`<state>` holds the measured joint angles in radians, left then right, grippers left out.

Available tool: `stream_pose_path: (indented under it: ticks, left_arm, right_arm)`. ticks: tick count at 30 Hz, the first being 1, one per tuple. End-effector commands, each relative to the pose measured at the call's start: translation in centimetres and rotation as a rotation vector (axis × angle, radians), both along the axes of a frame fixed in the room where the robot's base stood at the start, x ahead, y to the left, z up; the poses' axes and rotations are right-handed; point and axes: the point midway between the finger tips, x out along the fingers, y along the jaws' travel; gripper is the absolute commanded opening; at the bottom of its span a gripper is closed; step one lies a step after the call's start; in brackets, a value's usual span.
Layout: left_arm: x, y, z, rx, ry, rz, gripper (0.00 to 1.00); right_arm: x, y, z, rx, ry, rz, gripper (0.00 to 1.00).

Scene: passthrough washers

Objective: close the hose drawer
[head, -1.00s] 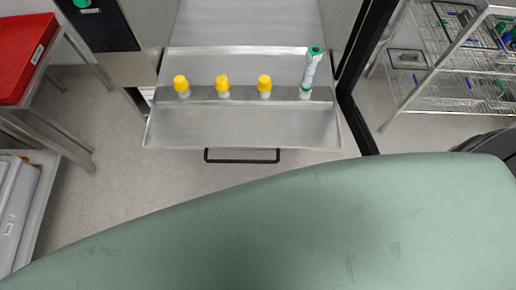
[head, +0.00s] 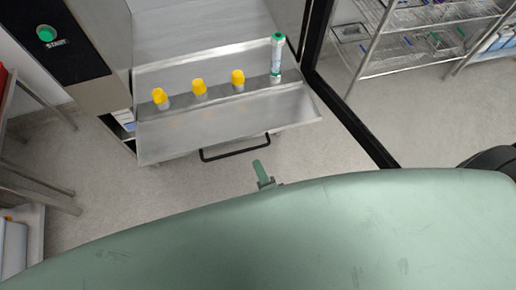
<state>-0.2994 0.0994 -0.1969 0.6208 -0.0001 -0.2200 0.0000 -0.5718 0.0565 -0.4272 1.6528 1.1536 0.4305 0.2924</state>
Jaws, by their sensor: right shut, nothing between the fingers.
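The hose drawer (head: 222,130) is a metal tray pulled out from the machine, at upper left centre in the head view. It has a black bar handle (head: 235,154) on its front. Three yellow-capped fittings (head: 199,88) and a taller clear tube with a green cap (head: 277,58) stand upright in a row on it. The green finger end of my right gripper (head: 262,172) shows just in front of the handle's right part, apart from it in the picture. It is shut and empty. My left gripper is not in view.
A dark panel with a green START button (head: 46,34) is at upper left. A black door edge (head: 348,118) runs down to the right of the drawer. Wire shelving (head: 400,62) stands at upper right. The floor (head: 110,190) before the drawer is clear.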

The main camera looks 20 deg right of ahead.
Motion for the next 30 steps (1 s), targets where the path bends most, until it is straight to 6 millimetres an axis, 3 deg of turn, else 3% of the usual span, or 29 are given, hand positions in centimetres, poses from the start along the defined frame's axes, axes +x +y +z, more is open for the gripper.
stream_pose_path:
  ticks: [2,5,12,21,30]
  left_arm:
    - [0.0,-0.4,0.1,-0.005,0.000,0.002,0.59]
    - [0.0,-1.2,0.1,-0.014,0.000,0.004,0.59]
    - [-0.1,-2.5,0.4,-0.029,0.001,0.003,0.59]
    - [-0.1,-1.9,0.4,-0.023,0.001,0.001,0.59]
    - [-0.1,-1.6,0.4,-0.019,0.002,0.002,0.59]
  right_arm:
    - [0.2,-0.2,1.6,0.062,-0.016,-0.046,0.00]
    - [0.7,-0.3,2.2,0.092,-0.023,-0.070,0.00]
    - [4.2,-0.3,1.2,0.093,-0.025,-0.069,0.00]
    - [8.8,-0.3,-0.4,0.091,-0.024,-0.067,0.00]
    - [9.9,-0.3,-0.9,0.091,-0.021,-0.067,0.00]
